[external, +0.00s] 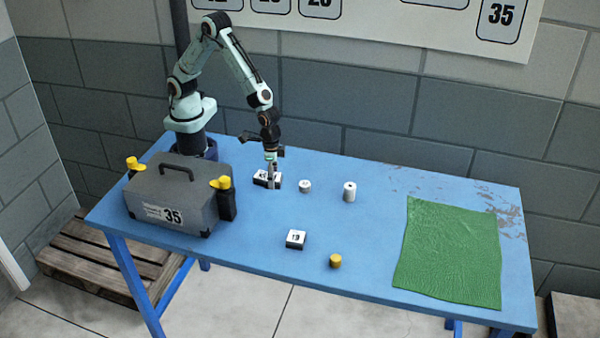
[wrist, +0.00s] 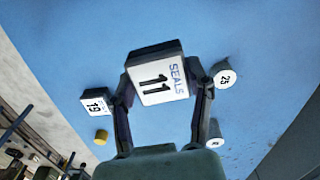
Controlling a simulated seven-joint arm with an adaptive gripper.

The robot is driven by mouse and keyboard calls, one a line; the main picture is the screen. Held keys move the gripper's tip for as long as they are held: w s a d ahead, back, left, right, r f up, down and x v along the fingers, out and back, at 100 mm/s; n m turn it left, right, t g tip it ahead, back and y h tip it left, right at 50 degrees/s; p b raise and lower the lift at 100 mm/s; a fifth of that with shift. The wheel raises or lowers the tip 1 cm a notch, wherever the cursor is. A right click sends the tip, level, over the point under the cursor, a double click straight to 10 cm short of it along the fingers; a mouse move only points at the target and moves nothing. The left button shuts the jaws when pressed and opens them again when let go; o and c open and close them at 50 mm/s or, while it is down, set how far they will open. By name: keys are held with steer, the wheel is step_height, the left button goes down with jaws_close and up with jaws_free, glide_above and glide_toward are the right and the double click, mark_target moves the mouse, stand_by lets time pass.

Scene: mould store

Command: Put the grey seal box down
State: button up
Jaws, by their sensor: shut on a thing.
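The seal box (external: 261,180) has a pale top marked "SEALS 11" and dark sides. My gripper (external: 270,181) is shut on it near the back of the blue table (external: 255,255). In the wrist view the box (wrist: 157,78) sits between my two fingers, one on each side, with its label facing the camera. The box is at or very close to the table surface; I cannot tell whether it touches. My fingers hide part of it in the external view.
Right of the box stand a short white cylinder (external: 305,186) and a taller one (external: 349,192). In front are a box marked 19 (external: 295,239) and a yellow cylinder (external: 335,261). A grey case marked 35 (external: 190,200) stands left; a green cloth (external: 450,255) lies right.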

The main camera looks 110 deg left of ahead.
mark_target(285, 161)
steer(key=s+a+n, duration=0.3)
steer(key=a+n, duration=0.4)
steer(key=a, duration=1.3)
steer(key=f, duration=0.2)
steer(key=a+f, duration=0.1)
steer(key=f, duration=0.4)
steer(key=shift+s+a+f, duration=0.2)
steer(key=shift+s+f, duration=0.05)
steer(key=shift+f, duration=0.3)
steer(key=shift+f, duration=0.15)
steer(key=o, duration=1.1)
